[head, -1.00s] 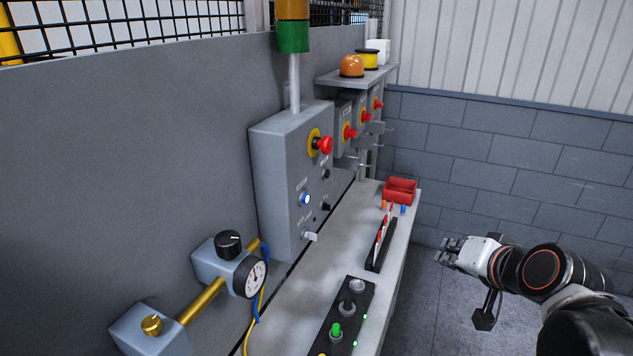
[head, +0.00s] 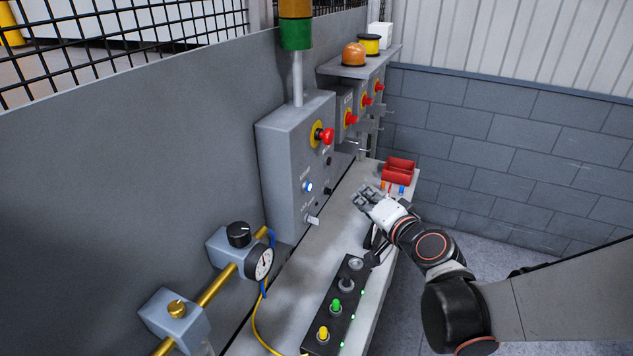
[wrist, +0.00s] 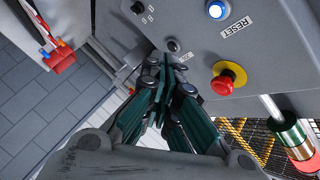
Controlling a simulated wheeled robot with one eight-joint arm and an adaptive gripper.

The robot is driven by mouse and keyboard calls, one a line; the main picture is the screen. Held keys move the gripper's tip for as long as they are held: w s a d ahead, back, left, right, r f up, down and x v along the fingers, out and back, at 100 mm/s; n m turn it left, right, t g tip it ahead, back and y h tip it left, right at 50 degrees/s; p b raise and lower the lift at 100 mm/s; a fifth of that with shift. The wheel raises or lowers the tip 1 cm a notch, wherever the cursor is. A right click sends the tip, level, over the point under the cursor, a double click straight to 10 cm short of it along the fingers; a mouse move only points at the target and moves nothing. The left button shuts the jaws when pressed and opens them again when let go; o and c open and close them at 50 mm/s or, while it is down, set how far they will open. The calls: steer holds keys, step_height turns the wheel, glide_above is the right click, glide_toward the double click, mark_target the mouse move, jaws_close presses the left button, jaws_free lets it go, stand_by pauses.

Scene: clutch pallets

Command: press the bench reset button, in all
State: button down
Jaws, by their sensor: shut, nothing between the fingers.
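The reset button is a blue-white lit round button (head: 308,187) on the front of a grey control box (head: 281,175). In the wrist view the lit button (wrist: 217,10) is at the top, beside a label reading RESET (wrist: 236,27). My gripper (head: 364,197) is over the bench, to the right of the box and apart from the button. In the wrist view its closed fingers (wrist: 167,62) show dark green pads, with nothing between them. The fingertips point toward the box face, with the button up and right of them.
A red emergency stop on a yellow ring (head: 326,136) sits above the button on the same box. A key switch (head: 312,220) is below. A button strip (head: 325,315), gauge (head: 260,262) and red bin (head: 398,170) are on or near the bench (head: 285,285).

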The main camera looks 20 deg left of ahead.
mark_target(308, 187)
steer(key=shift+w, duration=0.1)
steer(key=a, duration=0.8)
steer(key=shift+w+a, duration=0.3)
steer(key=shift+a, duration=0.05)
steer(key=shift+a, duration=0.15)
stand_by(1.2)
steer(key=shift+a, duration=0.25)
steer(key=shift+a, duration=0.5)
stand_by(0.7)
stand_by(0.4)
steer(key=shift+d+b, duration=0.35)
steer(key=shift+d, duration=0.55)
steer(key=shift+d, duration=0.1)
